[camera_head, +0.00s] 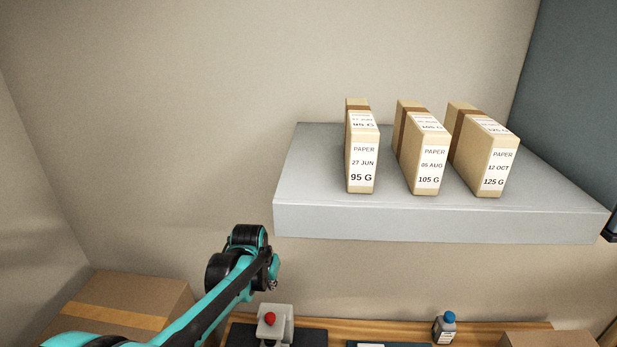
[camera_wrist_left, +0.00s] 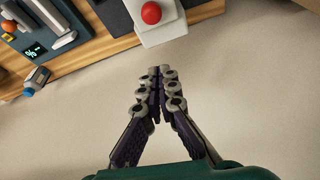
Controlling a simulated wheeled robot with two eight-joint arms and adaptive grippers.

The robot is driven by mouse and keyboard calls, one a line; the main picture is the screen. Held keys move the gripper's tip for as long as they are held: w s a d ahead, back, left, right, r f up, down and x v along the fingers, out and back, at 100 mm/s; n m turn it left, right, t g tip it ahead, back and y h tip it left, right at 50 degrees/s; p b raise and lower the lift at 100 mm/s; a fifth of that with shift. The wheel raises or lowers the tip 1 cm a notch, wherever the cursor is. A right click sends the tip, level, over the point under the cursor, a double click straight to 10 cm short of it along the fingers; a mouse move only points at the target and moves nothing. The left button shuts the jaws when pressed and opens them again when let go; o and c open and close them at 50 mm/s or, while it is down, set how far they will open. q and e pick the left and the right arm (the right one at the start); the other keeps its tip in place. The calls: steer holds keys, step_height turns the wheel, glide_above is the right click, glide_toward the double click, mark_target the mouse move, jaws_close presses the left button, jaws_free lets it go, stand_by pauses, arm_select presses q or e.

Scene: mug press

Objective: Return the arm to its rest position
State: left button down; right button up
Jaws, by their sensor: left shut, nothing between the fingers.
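My left arm comes in from the lower left in the head view, teal and black. Its wrist end is in front of the wall, left of the grey shelf. The left gripper (camera_wrist_left: 155,75) shows clearly in the left wrist view, with its fingertips together and nothing between them. It points toward a red button (camera_wrist_left: 151,12) on a pale grey base, apart from it. The red button also shows in the head view (camera_head: 270,318), just right of and below the arm's end. My right gripper is in neither view.
A grey shelf (camera_head: 430,222) holds paper packs marked 95 G (camera_head: 362,160), 105 G (camera_head: 428,165) and 125 G (camera_head: 495,168). A wooden bench (camera_head: 315,322) bears a blue-capped bottle (camera_head: 445,328). A cardboard box (camera_head: 150,290) stands at lower left. The wall left of the shelf is clear.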

arm_select(q)
steer(key=s+f+t+b, duration=0.1)
steer(key=s+f+b, duration=0.3)
steer(key=s, duration=0.4)
steer(key=s+a+f+n+t+b, duration=0.1)
steer(key=s+f+b, duration=0.4)
steer(key=s+b, duration=0.2)
steer(key=s+a+f+t+b, duration=0.1)
steer(key=s+f+b, duration=0.3)
steer(key=s, duration=0.5)
steer(key=shift+s+a+f+n+y+b, duration=0.2)
steer(key=shift+s+n+y+b, duration=0.15)
steer(key=shift+b, duration=0.4)
